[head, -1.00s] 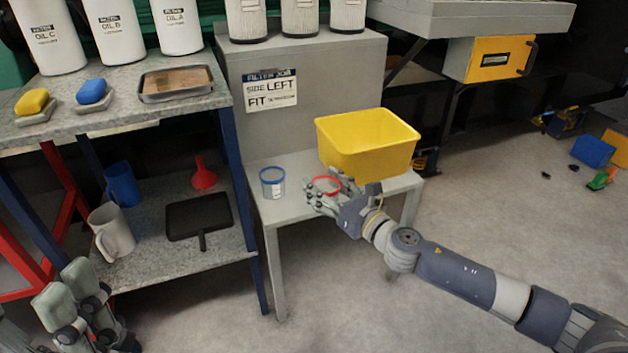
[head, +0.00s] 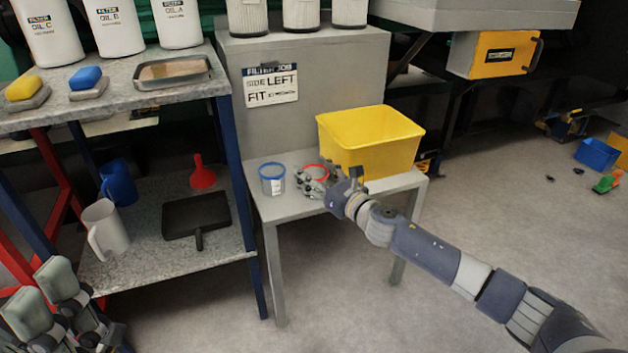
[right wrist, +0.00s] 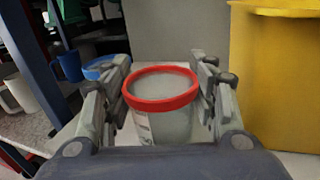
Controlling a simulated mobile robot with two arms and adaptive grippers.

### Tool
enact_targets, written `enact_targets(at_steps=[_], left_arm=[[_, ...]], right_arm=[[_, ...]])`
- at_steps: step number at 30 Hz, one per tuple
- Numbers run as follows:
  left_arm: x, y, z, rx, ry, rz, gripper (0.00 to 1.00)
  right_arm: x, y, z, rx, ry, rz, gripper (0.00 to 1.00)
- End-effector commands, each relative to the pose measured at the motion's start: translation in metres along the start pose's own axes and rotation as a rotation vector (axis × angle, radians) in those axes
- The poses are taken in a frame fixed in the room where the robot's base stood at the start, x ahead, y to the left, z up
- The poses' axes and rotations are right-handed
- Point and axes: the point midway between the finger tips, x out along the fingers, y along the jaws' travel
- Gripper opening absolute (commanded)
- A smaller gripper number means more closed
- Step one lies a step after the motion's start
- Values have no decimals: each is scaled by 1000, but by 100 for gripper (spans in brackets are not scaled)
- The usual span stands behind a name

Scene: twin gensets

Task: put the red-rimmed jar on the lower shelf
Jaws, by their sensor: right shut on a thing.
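The red-rimmed jar (right wrist: 163,115) is a small clear jar with a red ring at its top. In the head view the jar (head: 316,170) stands on the small grey table, mostly hidden behind my right gripper (head: 312,182). In the right wrist view my right gripper (right wrist: 172,95) has its fingers on both sides of the jar, shut on it. The lower shelf (head: 150,250) is the speckled board under the bench at left. My left gripper (head: 62,310) is at the lower left corner, in front of that shelf; its fingertips do not show clearly.
A blue-rimmed jar (head: 272,179) stands just left of the red-rimmed one. A yellow bin (head: 370,142) is close on its right. The shelf holds a black pan (head: 197,216), red funnel (head: 202,174), white mug (head: 106,230) and blue mug (head: 119,184). A blue post (head: 242,210) stands between shelf and table.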

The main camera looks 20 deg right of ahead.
Motion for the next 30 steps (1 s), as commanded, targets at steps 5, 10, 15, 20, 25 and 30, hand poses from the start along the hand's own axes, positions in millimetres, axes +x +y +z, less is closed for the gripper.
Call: enact_targets(at_steps=[5, 10, 15, 20, 25, 30], left_arm=[[1, 0, 2, 0, 4, 3, 78], [0, 0, 2, 0, 4, 3, 78], [1, 0, 2, 1, 8, 6, 78], [1, 1, 2, 1, 9, 6, 78], [2, 1, 1, 0, 9, 6, 78], [3, 1, 0, 0, 9, 4, 78]], right_arm=[[0, 0, -2, 0, -2, 0, 28], [0, 0, -4, 0, -1, 0, 28], [0, 0, -5, 0, 0, -1, 73], [0, 0, -5, 0, 0, -1, 73], [0, 0, -5, 0, 0, -1, 73], [-6, 0, -3, 1, 1, -1, 73]])
